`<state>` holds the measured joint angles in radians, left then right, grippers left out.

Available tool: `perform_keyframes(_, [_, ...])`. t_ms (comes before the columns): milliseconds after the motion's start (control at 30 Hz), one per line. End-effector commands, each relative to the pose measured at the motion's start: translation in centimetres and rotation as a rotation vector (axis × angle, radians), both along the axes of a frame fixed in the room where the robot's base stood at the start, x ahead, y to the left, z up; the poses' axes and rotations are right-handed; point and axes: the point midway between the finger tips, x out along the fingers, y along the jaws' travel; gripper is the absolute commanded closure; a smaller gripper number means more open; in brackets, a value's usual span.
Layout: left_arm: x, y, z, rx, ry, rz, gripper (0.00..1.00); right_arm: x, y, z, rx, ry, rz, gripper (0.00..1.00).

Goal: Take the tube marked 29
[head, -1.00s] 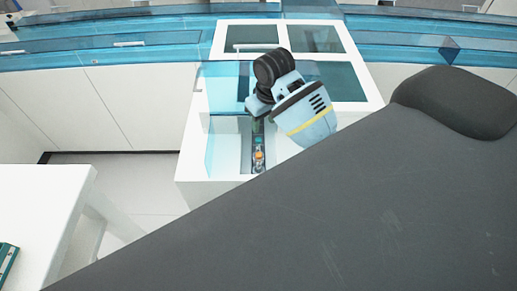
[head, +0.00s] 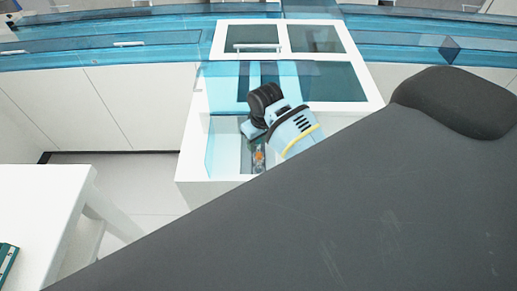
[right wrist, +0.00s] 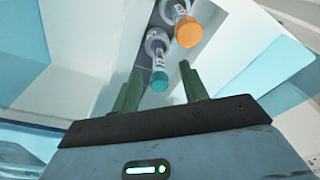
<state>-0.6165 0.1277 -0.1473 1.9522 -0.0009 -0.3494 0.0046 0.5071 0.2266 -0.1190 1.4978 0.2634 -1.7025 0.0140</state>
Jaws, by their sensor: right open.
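Two capped tubes stand in a narrow slot of the white track unit. In the right wrist view one has a teal cap (right wrist: 159,80) and the other, just beyond it to the right, has an orange cap (right wrist: 187,31). Their labels are too small to read, so I cannot tell which is marked 29. My right gripper (right wrist: 160,76) is open and empty, its two green fingers either side of the teal-capped tube's line. In the head view the orange cap (head: 259,155) shows just below my right gripper (head: 254,142); the teal cap is not clearly visible. My left gripper is not in view.
The white track unit (head: 198,165) has blue clear panels (head: 217,150) close around the slot. A white table (head: 40,205) stands at the left with a green object (head: 7,262) on it. White cabinets (head: 130,110) line the back. Open floor lies between.

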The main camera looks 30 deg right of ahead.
Motion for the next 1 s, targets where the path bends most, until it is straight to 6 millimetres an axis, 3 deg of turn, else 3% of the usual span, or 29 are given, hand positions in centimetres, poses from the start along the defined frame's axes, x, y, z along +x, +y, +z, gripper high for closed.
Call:
perform_keyframes(200, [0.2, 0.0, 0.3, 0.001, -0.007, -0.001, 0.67, 0.3, -0.1, -1.8, -0.001, 0.0, -0.001, 0.56])
perform_keyframes(433, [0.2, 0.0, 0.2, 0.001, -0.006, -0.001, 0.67, 0.3, -0.1, -2.0, -0.001, 0.0, 0.0, 0.56])
perform_keyframes(733, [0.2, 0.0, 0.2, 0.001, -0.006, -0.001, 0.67, 0.3, -0.1, -2.0, -0.001, 0.0, 0.0, 0.93])
perform_keyframes(1000, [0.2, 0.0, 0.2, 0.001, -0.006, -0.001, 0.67, 0.3, -0.1, -2.0, -0.001, -0.001, 0.0, 0.95])
